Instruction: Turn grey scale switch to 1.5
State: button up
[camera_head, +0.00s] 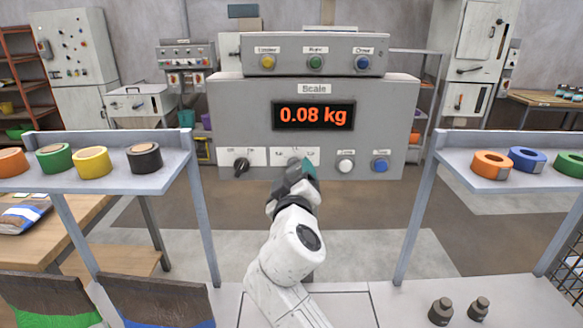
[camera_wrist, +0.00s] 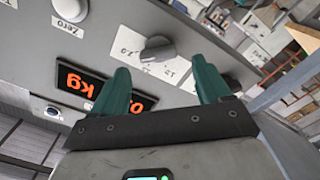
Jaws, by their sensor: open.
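The scale panel (camera_head: 235,110) shows "0.08 kg" on its display (camera_head: 313,115). The grey scale switch (camera_wrist: 157,50) is a round knob with a raised grip, on a white plate with printed numbers, in the wrist view. Which number it points at I cannot tell. In the head view my arm hides most of it. My gripper (camera_wrist: 162,82) is open, its two teal fingers pointing at the panel. The knob appears between and beyond the fingertips, apparently untouched. My gripper (camera_head: 305,170) also shows before the panel's lower middle in the head view.
A black knob (camera_head: 241,166) is left of the switch; a white Zero button (camera_head: 346,165) and blue button (camera_head: 380,165) are right. Above sits a box (camera_head: 290,52) with three coloured buttons. Side shelves (camera_head: 115,180) (camera_head: 540,182) hold tape rolls. Two dark weights (camera_head: 441,311) stand front right.

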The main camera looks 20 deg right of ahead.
aim_at(293, 169)
jog(key=shift+x, duration=1.75)
jog(key=shift+c, duration=0.2)
jog(key=c, duration=1)
jog(key=shift+n, duration=0.3)
jog(key=n+p, duration=0.1)
jog(key=n, duration=0.4)
jog(key=shift+f+p, duration=0.15)
jog(key=shift+p, duration=0.25)
jog(key=shift+a+f+n+p, duration=0.15)
jog(key=shift+n+p, duration=0.5)
jog(key=shift+n, duration=1.45)
